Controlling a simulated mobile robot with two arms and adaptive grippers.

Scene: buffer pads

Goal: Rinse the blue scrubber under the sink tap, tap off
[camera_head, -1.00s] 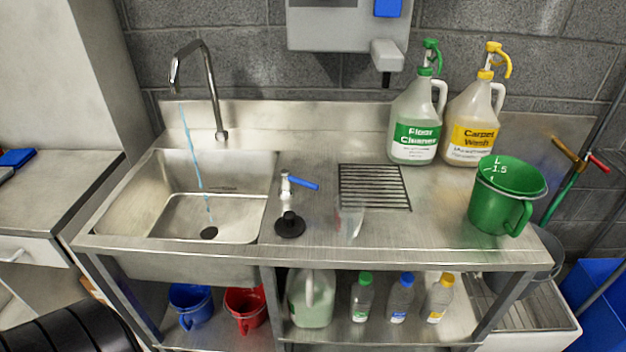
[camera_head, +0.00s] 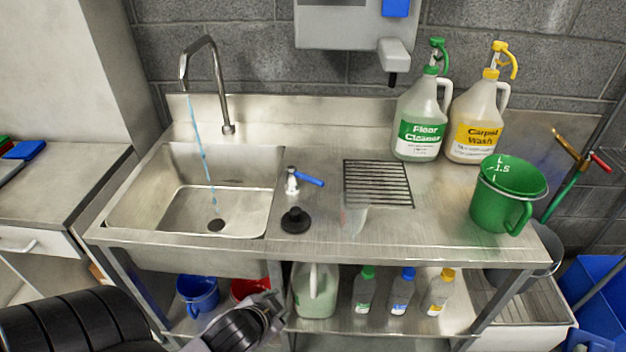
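The sink (camera_head: 128,208) is a steel basin at the left of the steel counter. Its curved tap (camera_head: 215,62) is running, and a thin blue stream (camera_head: 203,150) falls to the drain. A valve with a blue lever (camera_head: 308,179) stands on the counter right of the basin. A flat blue item (camera_head: 24,150), possibly the blue scrubber, lies on the side counter at the far left. My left arm's end (camera_head: 250,322) is low in front of the shelf, below the basin. Its fingers are unclear, and no held object can be made out. My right gripper is out of view.
A black plunger-like piece (camera_head: 295,220), a clear cup (camera_head: 354,218), a grate (camera_head: 378,184), a green jug (camera_head: 500,202) and two cleaner bottles (camera_head: 419,120) (camera_head: 476,125) occupy the counter. Buckets (camera_head: 198,292) and bottles stand on the shelf below.

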